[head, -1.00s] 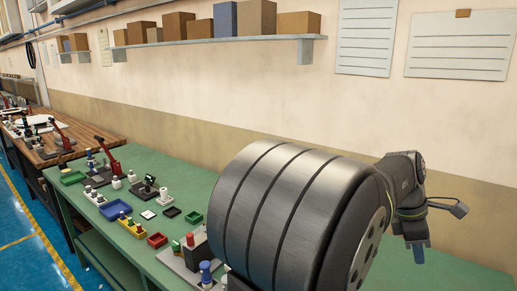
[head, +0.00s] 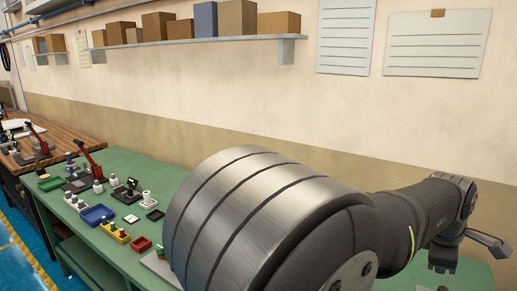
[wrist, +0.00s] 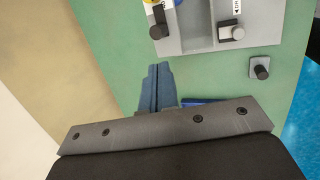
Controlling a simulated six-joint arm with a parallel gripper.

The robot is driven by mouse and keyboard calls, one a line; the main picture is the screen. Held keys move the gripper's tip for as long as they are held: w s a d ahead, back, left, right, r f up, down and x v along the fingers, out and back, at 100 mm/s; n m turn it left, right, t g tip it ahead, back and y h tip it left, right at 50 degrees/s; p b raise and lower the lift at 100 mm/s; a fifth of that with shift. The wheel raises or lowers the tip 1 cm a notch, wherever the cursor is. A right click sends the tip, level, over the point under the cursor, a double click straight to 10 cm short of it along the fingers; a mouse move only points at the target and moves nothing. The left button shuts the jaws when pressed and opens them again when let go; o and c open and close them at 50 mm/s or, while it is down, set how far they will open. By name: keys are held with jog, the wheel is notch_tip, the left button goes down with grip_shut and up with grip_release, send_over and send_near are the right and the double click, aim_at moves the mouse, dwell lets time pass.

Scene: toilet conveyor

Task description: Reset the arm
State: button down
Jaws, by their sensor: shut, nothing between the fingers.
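My gripper (wrist: 157,88) shows its blue fingers pressed together in the wrist view, with nothing between them. They hang over the green table (wrist: 112,60), clear of the grey fixture. In the head view my gripper (head: 443,258) is at the lower right, in front of the wall; its fingertips are hard to make out there. My large grey arm link fills the lower middle of the head view and hides part of the table.
In the wrist view a grey fixture (wrist: 198,38) and a small plate with a dark peg (wrist: 260,69) lie beyond the fingers. In the head view, a blue tray (head: 97,214), a green tray (head: 51,184) and a red tray (head: 141,243) stand at left. A shelf (head: 200,46) holds boxes above.

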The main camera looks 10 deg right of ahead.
jog(key=shift+x, duration=1.7)
jog(key=c, duration=0.9)
grip_release()
jog(key=o, duration=0.4)
jog(key=shift+s, duration=0.1)
jog(key=o, duration=0.5)
jog(key=s+d+r+g+y, duration=0.1)
jog(key=s+r, duration=0.1)
jog(key=s, duration=0.6)
jog(key=shift+d, duration=0.25)
jog(key=s+a+r+y, duration=0.1)
jog(key=s+r+y, duration=0.1)
jog(key=s, duration=0.4)
jog(key=s+a+r+y, duration=0.1)
jog(key=s+r, duration=0.2)
jog(key=s, duration=0.3)
notch_tip(320, 180, down, 10)
jog(key=shift+s, duration=0.2)
jog(key=shift+d, duration=0.1)
